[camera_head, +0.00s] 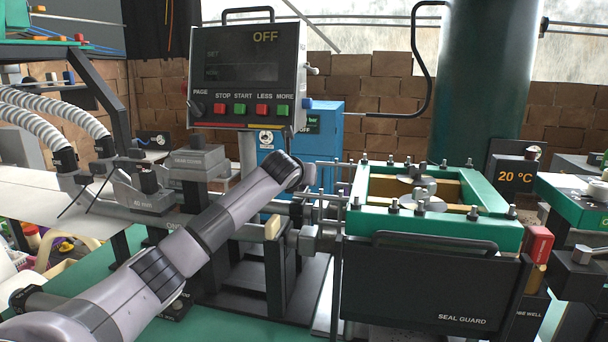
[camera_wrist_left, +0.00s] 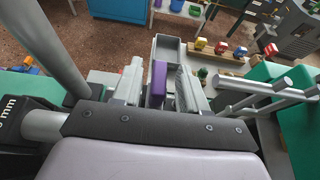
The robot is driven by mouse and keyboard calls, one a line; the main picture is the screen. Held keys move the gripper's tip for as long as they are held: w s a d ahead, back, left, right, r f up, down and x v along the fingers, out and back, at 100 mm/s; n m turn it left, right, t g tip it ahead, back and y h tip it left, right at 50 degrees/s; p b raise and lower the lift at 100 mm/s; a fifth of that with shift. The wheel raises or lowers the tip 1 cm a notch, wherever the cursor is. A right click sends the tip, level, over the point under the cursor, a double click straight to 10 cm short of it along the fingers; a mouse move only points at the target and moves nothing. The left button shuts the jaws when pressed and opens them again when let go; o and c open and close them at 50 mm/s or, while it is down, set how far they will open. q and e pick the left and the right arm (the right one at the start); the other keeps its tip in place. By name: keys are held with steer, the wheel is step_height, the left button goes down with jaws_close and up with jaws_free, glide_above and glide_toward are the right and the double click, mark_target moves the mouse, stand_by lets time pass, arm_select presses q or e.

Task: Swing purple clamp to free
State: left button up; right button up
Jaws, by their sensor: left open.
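A purple piece that looks like the clamp handle (camera_wrist_left: 158,76) stands upright in the left wrist view. My left gripper (camera_wrist_left: 160,92) is open, with one grey finger on each side of the purple piece. I cannot tell whether either finger touches it. In the head view my left arm reaches in from the lower left, and its wrist end (camera_head: 298,174) is beside the control box; the fingers are hidden there. I cannot make out the purple clamp in the head view. My right gripper is in neither view.
A control box (camera_head: 250,70) reading OFF stands behind my left arm. A green-framed unit (camera_head: 435,227) with a black seal guard (camera_head: 430,285) is on the right. Grey bars (camera_wrist_left: 262,92) stand right of the fingers in the wrist view. A grey open tray (camera_wrist_left: 166,46) lies beyond.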

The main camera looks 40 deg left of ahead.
arm_select(q)
steer(key=shift+w+a+f, duration=0.25)
steer(key=shift+w, duration=0.25)
jaws_close()
steer(key=shift+a, duration=0.1)
